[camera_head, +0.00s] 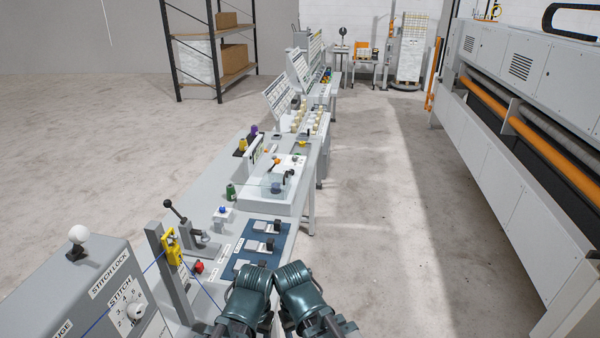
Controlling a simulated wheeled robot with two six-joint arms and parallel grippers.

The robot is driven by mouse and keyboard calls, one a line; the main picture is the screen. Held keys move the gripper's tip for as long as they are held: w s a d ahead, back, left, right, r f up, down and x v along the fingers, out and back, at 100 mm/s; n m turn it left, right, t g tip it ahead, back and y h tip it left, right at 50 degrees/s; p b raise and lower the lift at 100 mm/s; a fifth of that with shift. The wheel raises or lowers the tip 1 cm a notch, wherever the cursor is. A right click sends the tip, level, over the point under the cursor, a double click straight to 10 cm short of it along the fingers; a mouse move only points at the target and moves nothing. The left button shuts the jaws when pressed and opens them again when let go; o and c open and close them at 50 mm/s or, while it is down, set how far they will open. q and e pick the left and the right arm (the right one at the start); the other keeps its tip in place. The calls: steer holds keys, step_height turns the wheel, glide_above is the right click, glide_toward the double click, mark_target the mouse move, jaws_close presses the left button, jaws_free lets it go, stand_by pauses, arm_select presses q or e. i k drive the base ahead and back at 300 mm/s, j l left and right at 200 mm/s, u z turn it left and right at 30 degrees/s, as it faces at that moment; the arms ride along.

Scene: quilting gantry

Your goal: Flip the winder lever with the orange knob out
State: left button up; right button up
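A small orange-yellow piece (303,143) shows on the far part of the long grey bench. Another small orange-brown piece (276,161) sits near it, by a white panel. Both are too small for me to tell which is the winder lever's knob, or how the lever stands. My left gripper (250,283) and my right gripper (298,285) are side by side at the bottom, by the bench's near right edge and well short of these pieces. Their fingers cannot be made out, and I see nothing held.
A grey stitch control box (95,280) stands left. The floor (375,230) right of the bench is clear, up to a large machine (520,150).

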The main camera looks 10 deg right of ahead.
mark_target(276, 160)
steer(key=l, duration=0.35)
steer(key=i+l+z, duration=0.1)
steer(key=l, duration=0.2)
steer(key=i+l, duration=0.1)
steer(key=l, duration=0.25)
steer(key=i+l+z, duration=0.1)
steer(key=i+l, duration=0.3)
steer(key=i+l+z, duration=0.1)
steer(key=i+l, duration=0.25)
steer(key=i, duration=0.15)
steer(key=i+j+z, duration=0.1)
steer(key=i+j, duration=0.45)
steer(key=i, duration=0.1)
